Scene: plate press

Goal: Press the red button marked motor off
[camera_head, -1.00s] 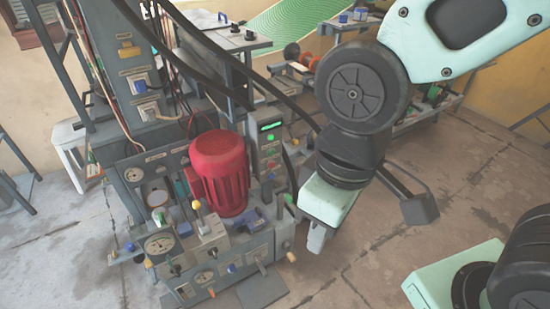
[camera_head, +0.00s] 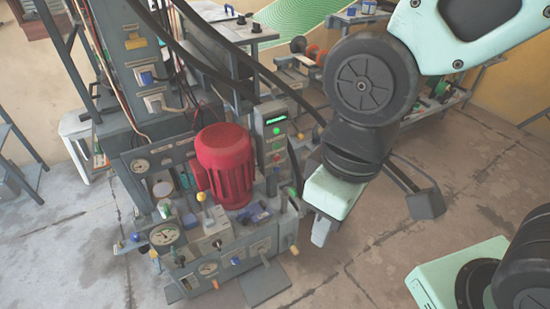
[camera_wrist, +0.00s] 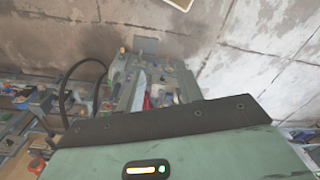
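The grey control box (camera_head: 272,143) stands upright on the machine, just right of the red motor, in the head view. It has a lit green display at the top and a green button below it. A small red button (camera_head: 277,157) sits lower on its face; its marking is too small to read. My gripper (camera_head: 321,232) hangs to the right of the box and lower in the picture, apart from it. Its fingers are seen edge-on, so their opening does not show. The wrist view shows mostly my own mint housing, with the machine (camera_wrist: 150,85) beyond it.
The red motor (camera_head: 224,165) stands left of the box. Gauges, levers and knobs crowd the machine's base (camera_head: 225,258). Black hoses run above the box. A workbench (camera_head: 440,105) with spools stands behind my arm.

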